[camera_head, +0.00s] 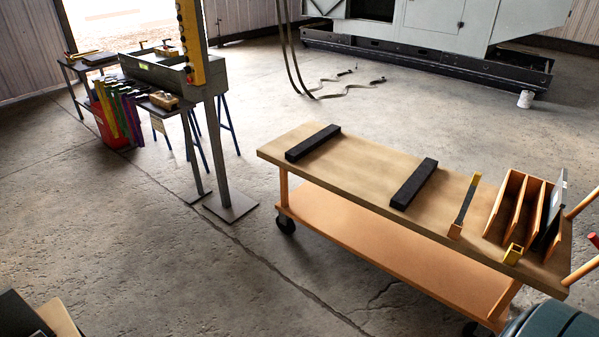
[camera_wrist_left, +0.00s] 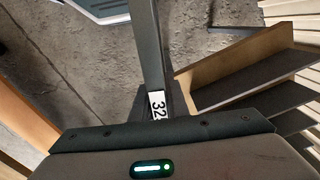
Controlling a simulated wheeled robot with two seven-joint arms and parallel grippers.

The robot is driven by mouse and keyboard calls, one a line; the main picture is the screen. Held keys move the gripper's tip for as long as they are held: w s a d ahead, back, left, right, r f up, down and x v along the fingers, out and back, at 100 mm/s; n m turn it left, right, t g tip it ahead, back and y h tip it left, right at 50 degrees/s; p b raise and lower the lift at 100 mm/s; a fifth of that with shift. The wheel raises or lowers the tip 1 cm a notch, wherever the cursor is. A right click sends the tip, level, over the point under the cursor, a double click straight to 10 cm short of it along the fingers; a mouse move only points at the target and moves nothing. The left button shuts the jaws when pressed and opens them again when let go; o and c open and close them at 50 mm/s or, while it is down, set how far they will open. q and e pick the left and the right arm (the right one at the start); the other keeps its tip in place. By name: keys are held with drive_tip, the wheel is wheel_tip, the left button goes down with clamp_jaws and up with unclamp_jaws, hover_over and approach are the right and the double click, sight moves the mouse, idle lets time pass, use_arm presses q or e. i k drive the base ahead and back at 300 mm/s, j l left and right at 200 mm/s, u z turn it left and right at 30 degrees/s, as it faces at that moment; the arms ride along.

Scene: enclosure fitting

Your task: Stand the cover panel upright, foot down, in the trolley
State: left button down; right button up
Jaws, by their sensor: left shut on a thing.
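The trolley (camera_head: 330,165) has a tan top and an orange lower shelf. A wooden slotted rack (camera_head: 513,182) stands at its right end, with a dark panel (camera_head: 552,215) upright at the rack's right side. In the left wrist view my left gripper (camera_wrist_left: 156,118) is shut on a narrow grey piece (camera_wrist_left: 147,45), seen nearly edge-on, which I take for the cover panel. A white label "32" (camera_wrist_left: 157,104) shows at its near end. Its foot cannot be made out. Neither gripper shows in the head view.
Two black strips (camera_head: 313,142) (camera_head: 414,183) and a yellow-ended black bar (camera_head: 466,205) lie on the trolley top. A wooden compartmented holder (camera_wrist_left: 235,70) is right of the held piece. A post (camera_head: 220,130) and bench (camera_head: 160,70) stand left.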

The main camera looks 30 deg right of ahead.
sight(519, 223)
drive_tip(key=l+z, duration=0.25)
drive_tip(key=z, duration=0.25)
drive_tip(key=l+z, duration=0.25)
drive_tip(key=z, duration=0.25)
drive_tip(key=i+l+z, duration=0.15)
drive_tip(key=l, duration=0.3)
drive_tip(key=l+z, duration=0.2)
drive_tip(key=l, duration=0.25)
drive_tip(key=i+l+z, duration=0.15)
drive_tip(key=l, duration=0.3)
drive_tip(key=i+l+z, duration=0.15)
drive_tip(key=l, duration=0.25)
drive_tip(key=i+l, duration=0.15)
drive_tip(key=l, duration=0.15)
drive_tip(key=i+l, duration=0.15)
drive_tip(key=l, duration=0.2)
drive_tip(key=i+l, duration=0.15)
drive_tip(key=l, duration=0.15)
